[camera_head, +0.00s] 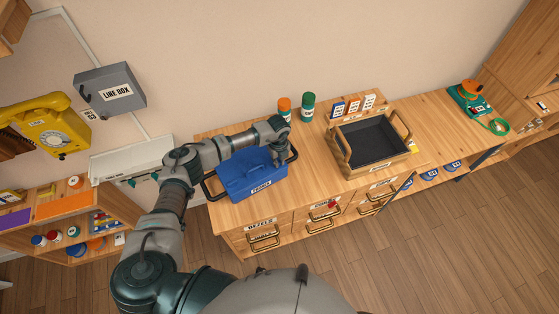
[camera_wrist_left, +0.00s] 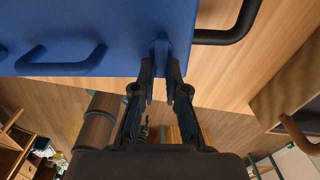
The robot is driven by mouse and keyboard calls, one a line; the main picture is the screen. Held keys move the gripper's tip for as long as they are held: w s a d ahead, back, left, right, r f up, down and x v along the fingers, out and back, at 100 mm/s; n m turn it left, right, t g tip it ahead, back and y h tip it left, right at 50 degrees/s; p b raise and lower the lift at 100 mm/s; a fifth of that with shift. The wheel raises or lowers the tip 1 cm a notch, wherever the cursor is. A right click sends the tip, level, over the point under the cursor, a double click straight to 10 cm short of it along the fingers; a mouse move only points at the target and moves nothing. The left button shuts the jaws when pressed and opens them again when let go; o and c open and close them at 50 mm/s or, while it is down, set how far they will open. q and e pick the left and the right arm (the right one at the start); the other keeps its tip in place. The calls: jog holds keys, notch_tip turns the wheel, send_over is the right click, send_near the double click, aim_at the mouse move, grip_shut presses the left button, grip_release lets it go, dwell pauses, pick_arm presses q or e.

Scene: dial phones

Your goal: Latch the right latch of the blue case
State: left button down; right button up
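The blue case (camera_head: 254,182) lies on the wooden counter with its lid down and a label on its front. It also fills the top left of the left wrist view (camera_wrist_left: 100,22). A blue latch tab (camera_wrist_left: 160,48) sticks out from the case's edge there. My left gripper (camera_head: 288,153) reaches over the case to its right end. In the left wrist view its fingertips (camera_wrist_left: 160,66) are a small gap apart, one on each side of the tab. I cannot tell whether they press on it. My right gripper is out of view.
A wooden tray with a dark lining (camera_head: 372,143) stands on the counter to the right of the case. An orange-capped jar (camera_head: 284,109) and a green jar (camera_head: 308,106) stand behind. A black handle (camera_wrist_left: 226,35) is close to the fingers in the wrist view.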

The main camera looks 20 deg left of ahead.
pick_arm(q)
jog(key=shift+a+f, duration=0.15)
jog(key=shift+a, duration=0.4)
jog(key=shift+s+d+m+b, duration=0.1)
jog(key=shift+d+m+b, duration=0.35)
jog(key=shift+m, duration=0.25)
jog(key=shift+m+b, duration=0.45)
jog(key=shift+m, duration=0.85)
jog(key=m+b, duration=0.2)
jog(key=shift+s+a+m, duration=0.1)
jog(key=shift+a+m, duration=0.2)
jog(key=m+b, duration=0.1)
jog(key=m, duration=0.1)
jog(key=shift+m+b, duration=0.35)
jog(key=shift+m, duration=0.05)
jog(key=m+b, duration=0.1)
jog(key=m, duration=0.1)
jog(key=shift+a+f+m+b, duration=0.1)
jog(key=shift+m+b, duration=0.3)
jog(key=m+b, duration=0.3)
jog(key=m, duration=0.2)
jog(key=shift+a, duration=0.1)
jog(key=shift+m, duration=0.5)
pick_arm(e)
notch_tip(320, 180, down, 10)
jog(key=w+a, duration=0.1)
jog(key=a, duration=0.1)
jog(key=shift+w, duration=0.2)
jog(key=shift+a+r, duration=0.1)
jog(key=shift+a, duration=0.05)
